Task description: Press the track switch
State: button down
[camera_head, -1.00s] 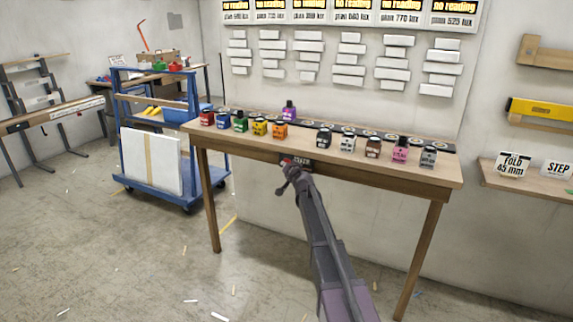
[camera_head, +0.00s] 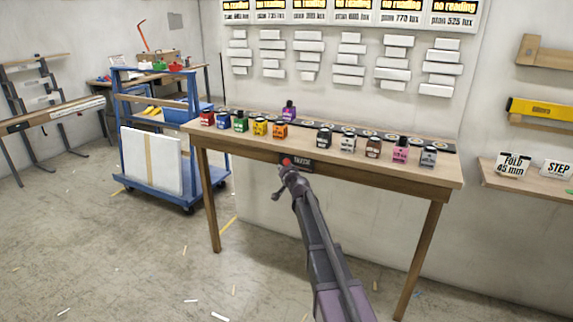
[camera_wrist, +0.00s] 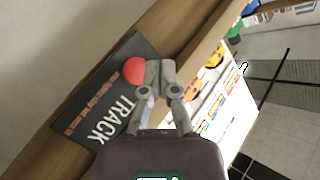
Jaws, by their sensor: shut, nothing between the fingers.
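The track switch is a dark plate (camera_head: 302,163) on the front edge of the wooden table, with a round red button (camera_head: 286,161) at its left end. In the wrist view, the plate (camera_wrist: 88,108) reads TRACK, and the red button (camera_wrist: 133,71) is in plain sight. My gripper (camera_head: 285,171) is just below the button in the head view. In the wrist view, my gripper (camera_wrist: 160,70) is shut and empty, its fingertips right beside the button. I cannot tell whether they touch it.
Several coloured bottles (camera_head: 372,147) stand along the wooden table (camera_head: 425,171). White blocks (camera_head: 309,47) are fixed to the wall above it. A blue trolley (camera_head: 122,115) stands to the left. A shelf (camera_head: 525,181) with signs is at the right.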

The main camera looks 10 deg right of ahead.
jog(key=shift+s+a, duration=0.5)
jog(key=shift+s, duration=0.15)
jog(key=shift+s+a, duration=0.45)
jog(key=shift+s, duration=0.2)
jog(key=shift+s, duration=0.1)
jog(key=s+a+f+n+g, duration=0.1)
jog(key=s+f+n+g, duration=0.2)
jog(key=s, duration=0.4)
jog(key=s+a+f+n+g+y, duration=0.1)
jog(key=s+a+f+g, duration=0.2)
jog(key=s, duration=0.4)
jog(key=s+f+n+g, duration=0.1)
jog(key=s+f+g, duration=0.2)
jog(key=s+f, duration=0.3)
jog(key=s+d+f+g+h, duration=0.2)
jog(key=s+d+g, duration=0.15)
jog(key=s, duration=0.75)
jog(key=s+d+f+g+h, duration=0.15)
jog(key=s+g, duration=0.25)
jog(key=s, duration=0.8)
notch_tip(320, 180, up, 28)
jog(key=p, duration=2.8)
jog(key=shift+w+d+n, duration=0.25)
jog(key=shift+d+n, duration=0.05)
jog(key=shift+f, duration=0.1)
